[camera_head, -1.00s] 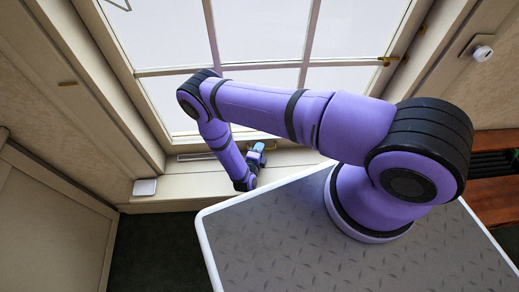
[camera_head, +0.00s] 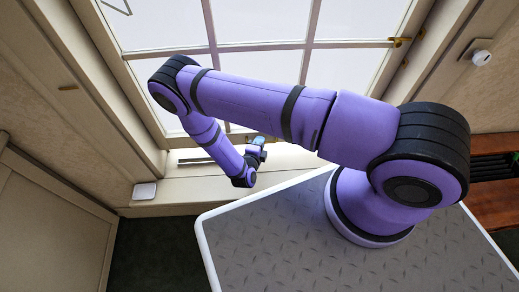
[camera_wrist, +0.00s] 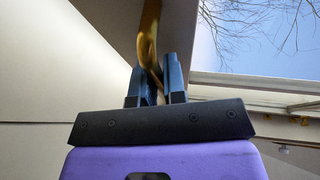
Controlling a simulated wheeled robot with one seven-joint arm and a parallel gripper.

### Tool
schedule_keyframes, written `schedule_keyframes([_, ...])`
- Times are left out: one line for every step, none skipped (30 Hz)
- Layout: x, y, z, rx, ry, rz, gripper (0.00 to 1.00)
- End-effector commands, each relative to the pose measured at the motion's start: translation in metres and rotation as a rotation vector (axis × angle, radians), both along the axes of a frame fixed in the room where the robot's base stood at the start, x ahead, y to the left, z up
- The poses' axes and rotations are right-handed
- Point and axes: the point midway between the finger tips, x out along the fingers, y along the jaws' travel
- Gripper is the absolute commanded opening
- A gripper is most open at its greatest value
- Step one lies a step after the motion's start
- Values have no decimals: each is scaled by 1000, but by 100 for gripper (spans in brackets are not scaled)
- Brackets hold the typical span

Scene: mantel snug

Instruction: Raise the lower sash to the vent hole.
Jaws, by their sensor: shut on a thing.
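The lower sash (camera_head: 262,46) is a cream frame with several pale panes, seen in the head view. It stands raised above the sill, with a gap under its bottom rail at the left. My gripper (camera_head: 258,146) is low at the sash's bottom edge, partly hidden behind my wrist. In the wrist view, my gripper's blue fingers (camera_wrist: 160,80) are shut on a curved brass handle (camera_wrist: 149,35). A brass fitting (camera_head: 400,42) sits at the sash's right edge. I cannot make out the vent hole.
A white knob-like fitting (camera_head: 481,57) is on the right wall. A wooden bench (camera_head: 487,207) lies at right. Bare branches and sky show in the wrist view's upper right.

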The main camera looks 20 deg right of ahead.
Motion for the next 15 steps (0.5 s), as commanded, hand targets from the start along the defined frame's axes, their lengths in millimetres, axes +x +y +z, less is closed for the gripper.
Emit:
schedule_keyframes([1,2,9,0,-4,4,0])
schedule_keyframes([2,2,12,0,-4,4,0])
schedule_keyframes([1,2,15,0,-4,3,0])
schedule_keyframes([1,1,17,0,-4,3,0])
schedule_keyframes([1,1,19,-1,-3,2,0])
schedule_keyframes([1,1,20,0,-4,2,0])
schedule_keyframes([1,1,21,0,-4,2,0])
schedule_keyframes([1,1,21,0,-4,1,0])
schedule_keyframes([1,1,21,0,-3,1,0])
schedule_keyframes([1,1,21,1,-4,1,0])
schedule_keyframes([1,1,21,1,-4,1,0])
schedule_keyframes([1,1,20,1,-4,1,0])
schedule_keyframes([1,1,20,1,-4,1,0])
schedule_keyframes([1,1,20,1,-4,1,0])
schedule_keyframes([1,1,20,1,-4,1,0])
